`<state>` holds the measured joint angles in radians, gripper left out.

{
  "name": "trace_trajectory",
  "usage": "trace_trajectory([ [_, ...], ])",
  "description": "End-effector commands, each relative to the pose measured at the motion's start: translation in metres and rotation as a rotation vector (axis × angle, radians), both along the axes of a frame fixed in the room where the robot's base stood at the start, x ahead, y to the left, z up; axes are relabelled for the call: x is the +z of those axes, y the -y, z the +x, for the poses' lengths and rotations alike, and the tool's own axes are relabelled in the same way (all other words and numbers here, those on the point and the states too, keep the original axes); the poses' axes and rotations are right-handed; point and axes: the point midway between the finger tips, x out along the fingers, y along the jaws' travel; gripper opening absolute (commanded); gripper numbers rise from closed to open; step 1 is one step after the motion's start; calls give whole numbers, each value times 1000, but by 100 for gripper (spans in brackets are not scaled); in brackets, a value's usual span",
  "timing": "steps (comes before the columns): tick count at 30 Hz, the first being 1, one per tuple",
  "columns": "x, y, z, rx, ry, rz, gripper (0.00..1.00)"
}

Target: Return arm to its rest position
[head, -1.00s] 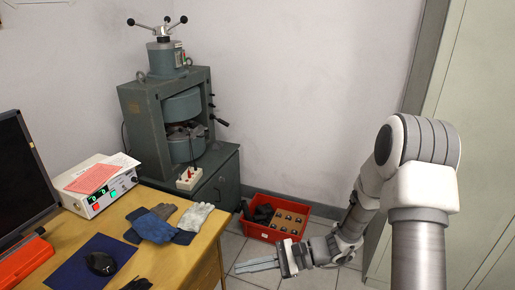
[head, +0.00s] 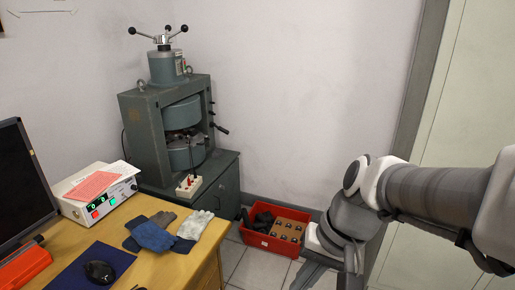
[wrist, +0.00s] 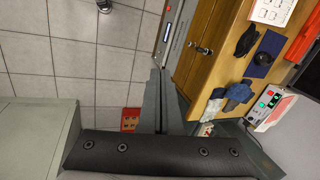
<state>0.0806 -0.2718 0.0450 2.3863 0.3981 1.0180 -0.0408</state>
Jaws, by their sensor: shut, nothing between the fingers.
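My gripper (head: 306,274) is low at the bottom of the head view, right of the red crate, its grey fingers pointing down and left. In the wrist view its two dark fingers (wrist: 160,104) lie together with nothing between them. My arm is bent and comes in from the right edge of the head view, in front of the pale cabinet. The gripper appears clear of the furniture.
A red crate (head: 247,238) with dark parts stands on the tiled floor (head: 252,270). A green electromagnet (head: 142,130) stands on a cabinet at the back. A wooden desk (head: 185,268) with gloves (head: 152,236), a power supply (head: 98,200) and a monitor (head: 22,180) is at left.

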Motion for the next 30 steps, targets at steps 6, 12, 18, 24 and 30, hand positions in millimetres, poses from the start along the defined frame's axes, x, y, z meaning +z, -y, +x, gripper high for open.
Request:
trace_trajectory([
  [6,31,31,-16,68,223,-179,0],
  [12,55,54,-27,106,392,-312,0],
  [18,96,65,-31,120,466,-374,0],
  [24,140,65,-31,120,464,-371,0],
  [30,184,65,-31,119,463,-371,0],
])
